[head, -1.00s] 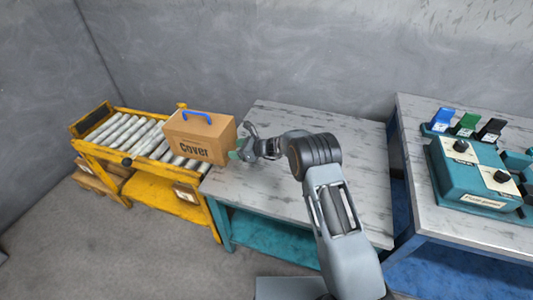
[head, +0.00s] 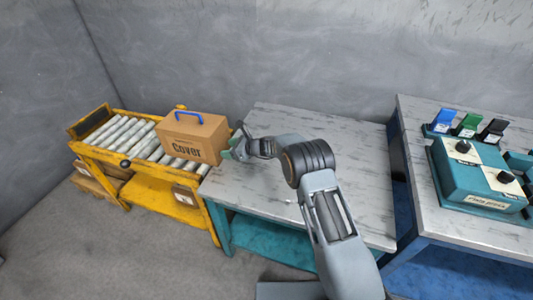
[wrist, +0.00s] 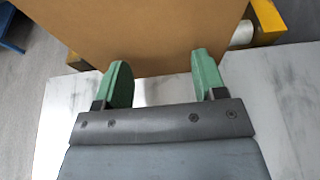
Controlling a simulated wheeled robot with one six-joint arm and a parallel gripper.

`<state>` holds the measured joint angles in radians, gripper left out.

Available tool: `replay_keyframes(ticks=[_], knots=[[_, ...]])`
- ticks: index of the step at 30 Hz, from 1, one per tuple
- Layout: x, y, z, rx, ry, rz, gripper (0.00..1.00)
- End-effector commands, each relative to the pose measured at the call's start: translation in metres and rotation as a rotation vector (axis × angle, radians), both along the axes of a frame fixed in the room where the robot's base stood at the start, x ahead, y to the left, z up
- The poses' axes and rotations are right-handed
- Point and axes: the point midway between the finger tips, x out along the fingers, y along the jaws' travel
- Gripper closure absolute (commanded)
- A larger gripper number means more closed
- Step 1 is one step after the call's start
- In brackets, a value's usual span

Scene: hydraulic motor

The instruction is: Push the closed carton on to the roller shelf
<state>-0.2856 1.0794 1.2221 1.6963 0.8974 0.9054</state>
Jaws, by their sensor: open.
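The closed carton (head: 192,138) is brown, marked "Cover", with a blue handle on top. It sits upright at the right end of the roller shelf (head: 127,135), mostly over the rollers and close to the table edge. My gripper (head: 232,147) is open at the carton's right side, on the table side. In the wrist view, the carton's brown face (wrist: 150,35) fills the top, and the two green fingertips (wrist: 158,78) are apart, at or very near that face. Whether they touch it I cannot tell.
The grey marble-topped table (head: 300,125) adjoins the shelf's right end, and its top is clear. A yellow post (head: 181,106) stands at the shelf's back edge. Free rollers lie left of the carton. Another table (head: 440,218) with a teal control box (head: 480,180) stands at the right.

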Motion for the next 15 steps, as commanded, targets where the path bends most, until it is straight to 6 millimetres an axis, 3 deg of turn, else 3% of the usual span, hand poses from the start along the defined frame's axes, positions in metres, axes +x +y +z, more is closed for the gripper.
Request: replay_keyframes(ticks=[15], knots=[[0.012, 0.029, -0.001, 0.002, -0.001, 0.001, 0.36]])
